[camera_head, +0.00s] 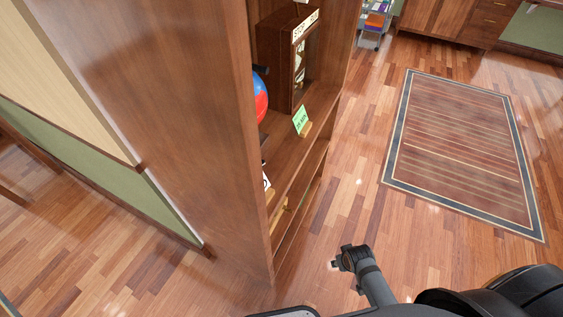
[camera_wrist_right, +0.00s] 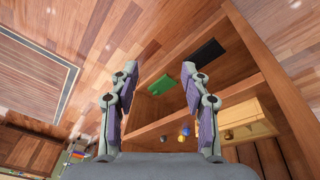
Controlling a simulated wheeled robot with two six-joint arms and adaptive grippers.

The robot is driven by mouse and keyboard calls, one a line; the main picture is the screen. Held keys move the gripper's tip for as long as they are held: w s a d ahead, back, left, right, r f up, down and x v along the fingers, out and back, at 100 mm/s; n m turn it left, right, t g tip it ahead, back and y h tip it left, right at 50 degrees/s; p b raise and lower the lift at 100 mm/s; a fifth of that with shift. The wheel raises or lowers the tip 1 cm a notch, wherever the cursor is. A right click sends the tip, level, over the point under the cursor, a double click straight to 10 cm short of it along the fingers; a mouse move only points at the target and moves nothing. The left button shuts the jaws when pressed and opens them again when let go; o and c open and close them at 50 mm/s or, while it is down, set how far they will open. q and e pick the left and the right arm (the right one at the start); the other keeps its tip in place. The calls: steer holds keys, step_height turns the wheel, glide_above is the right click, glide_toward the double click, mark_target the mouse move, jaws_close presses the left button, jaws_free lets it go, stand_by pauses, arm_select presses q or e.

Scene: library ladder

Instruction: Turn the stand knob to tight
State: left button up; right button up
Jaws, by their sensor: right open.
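I cannot pick out the stand or its knob for certain in either view. My right gripper (camera_head: 345,259) is low in front of the wooden shelf unit (camera_head: 205,130) in the head view, apart from it, over the floor. In the right wrist view, the right gripper (camera_wrist_right: 160,76) has its two fingers spread, with nothing between them. Beyond the fingers are a green card (camera_wrist_right: 161,85) and a few small dark, blue and yellow round things (camera_wrist_right: 184,132) on a shelf. My left gripper is not in view.
The shelves hold a dark wooden case (camera_head: 278,55) with a lettered sign, a red and blue ball (camera_head: 261,97) and a green card (camera_head: 300,120). A light wooden box (camera_wrist_right: 245,120) and a black item (camera_wrist_right: 207,52) show in the wrist view. Open floor and a rug (camera_head: 463,145) lie right.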

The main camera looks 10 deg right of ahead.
steer(key=w+a+r+n+t+y, duration=0.15)
steer(key=w+r, duration=0.25)
steer(key=r, duration=0.6)
steer(key=w+a+r+n, duration=0.1)
steer(key=w+a+r, duration=0.25)
steer(key=r, duration=0.55)
steer(key=w+a+r+n+t+y, duration=0.1)
steer(key=w+a+r+n+y, duration=0.25)
steer(key=w+a+r, duration=0.35)
steer(key=w+a+r+n+y, duration=0.3)
steer(key=w+a+r+n, duration=0.15)
steer(key=w+r, duration=0.4)
steer(key=x, duration=1)
steer(key=shift+w+f, duration=0.15)
steer(key=shift+f, duration=0.1)
